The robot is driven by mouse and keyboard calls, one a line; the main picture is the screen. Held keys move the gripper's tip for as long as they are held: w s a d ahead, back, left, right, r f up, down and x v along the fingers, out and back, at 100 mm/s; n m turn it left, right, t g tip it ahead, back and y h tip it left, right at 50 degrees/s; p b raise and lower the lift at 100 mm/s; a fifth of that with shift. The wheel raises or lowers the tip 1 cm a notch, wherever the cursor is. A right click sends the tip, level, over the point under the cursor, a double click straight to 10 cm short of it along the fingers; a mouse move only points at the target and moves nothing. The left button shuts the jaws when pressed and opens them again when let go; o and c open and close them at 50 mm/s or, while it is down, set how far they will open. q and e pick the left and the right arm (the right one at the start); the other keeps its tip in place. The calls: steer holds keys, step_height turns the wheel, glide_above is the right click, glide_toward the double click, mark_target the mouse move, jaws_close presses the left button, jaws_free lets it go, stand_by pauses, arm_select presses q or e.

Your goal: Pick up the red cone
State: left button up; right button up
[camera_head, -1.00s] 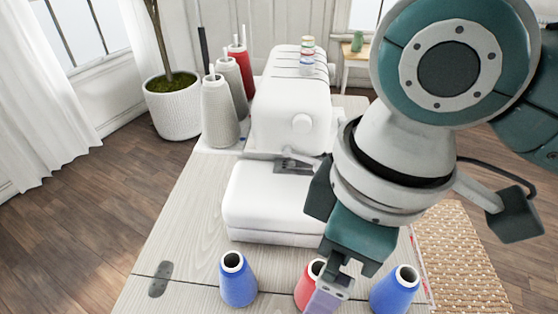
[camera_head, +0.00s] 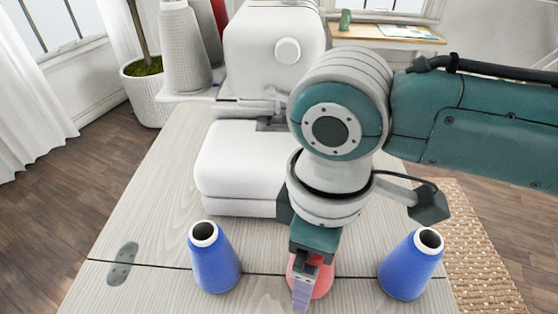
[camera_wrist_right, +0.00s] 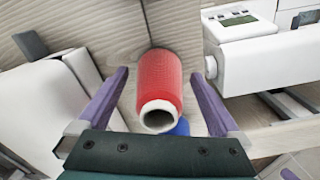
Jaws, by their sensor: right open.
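The red cone (camera_head: 322,281) stands on the pale wooden table, between two blue cones, and is partly hidden behind my right gripper (camera_head: 301,296) in the head view. In the right wrist view the red cone (camera_wrist_right: 159,82) shows its pale hollow end toward the camera. My right gripper (camera_wrist_right: 160,74) is open, with one purple finger on each side of the cone. Gaps show between the cone and both fingers. My left gripper is not in view.
One blue cone (camera_head: 214,262) stands left of the red one and another blue cone (camera_head: 411,265) stands right. A white sewing machine (camera_head: 240,160) is behind them. The table's left front is clear.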

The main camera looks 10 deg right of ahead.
steer(key=shift+f, duration=0.5)
steer(key=c, duration=1.4)
